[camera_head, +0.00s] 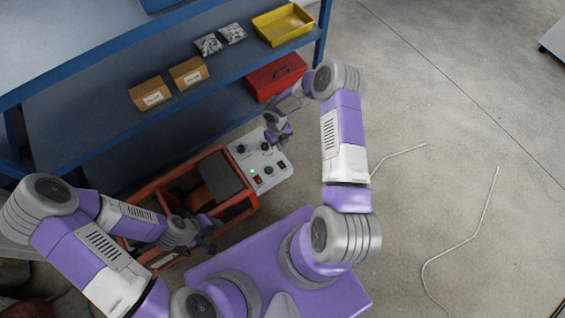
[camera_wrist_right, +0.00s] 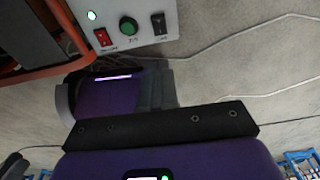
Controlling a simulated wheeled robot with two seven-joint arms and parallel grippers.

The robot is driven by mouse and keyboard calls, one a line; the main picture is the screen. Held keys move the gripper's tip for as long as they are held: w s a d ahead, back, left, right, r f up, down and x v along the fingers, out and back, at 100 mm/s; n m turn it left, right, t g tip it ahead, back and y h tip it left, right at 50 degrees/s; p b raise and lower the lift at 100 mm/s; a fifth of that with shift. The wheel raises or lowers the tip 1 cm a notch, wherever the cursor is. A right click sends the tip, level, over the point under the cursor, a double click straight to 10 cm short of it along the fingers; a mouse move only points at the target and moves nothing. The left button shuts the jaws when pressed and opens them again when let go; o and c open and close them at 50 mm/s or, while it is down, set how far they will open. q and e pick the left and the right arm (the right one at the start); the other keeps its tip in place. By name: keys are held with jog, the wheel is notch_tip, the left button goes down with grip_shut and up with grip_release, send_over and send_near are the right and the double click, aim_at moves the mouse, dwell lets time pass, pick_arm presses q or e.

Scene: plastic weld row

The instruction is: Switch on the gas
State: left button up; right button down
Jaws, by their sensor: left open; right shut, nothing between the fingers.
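The pale control panel (camera_head: 273,178) sits at the end of the orange-red cart; it also shows in the right wrist view (camera_wrist_right: 140,8). It carries a red rocker switch (camera_wrist_right: 103,37), a round green knob (camera_wrist_right: 128,27), a black rocker switch (camera_wrist_right: 159,24) and a lit green lamp (camera_wrist_right: 91,15). The labels are too small to read, so I cannot tell which control is the gas. My right gripper (camera_head: 270,138) is shut and empty, over the far part of the panel. My left gripper (camera_head: 208,229) is open beside the cart's near side.
The orange-red cart frame (camera_head: 240,212) holds a dark grey box. A blue shelf (camera_head: 150,108) behind carries cardboard boxes (camera_head: 150,93), a red toolbox (camera_head: 275,77) and a yellow tray (camera_head: 283,24). Pale cables (camera_head: 432,262) lie on the open floor at right.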

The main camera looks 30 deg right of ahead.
aim_at(283, 166)
jog(key=shift+f, duration=0.15)
jog(key=f+b, duration=0.2)
jog(key=f, duration=0.2)
jog(key=s+f+b, duration=0.1)
jog(key=f+b, duration=0.1)
jog(key=f, duration=0.3)
jog(key=f+b, duration=0.1)
jog(key=f, duration=0.3)
jog(key=shift+s+f+b, duration=0.35)
jog(key=shift+s+b, duration=0.05)
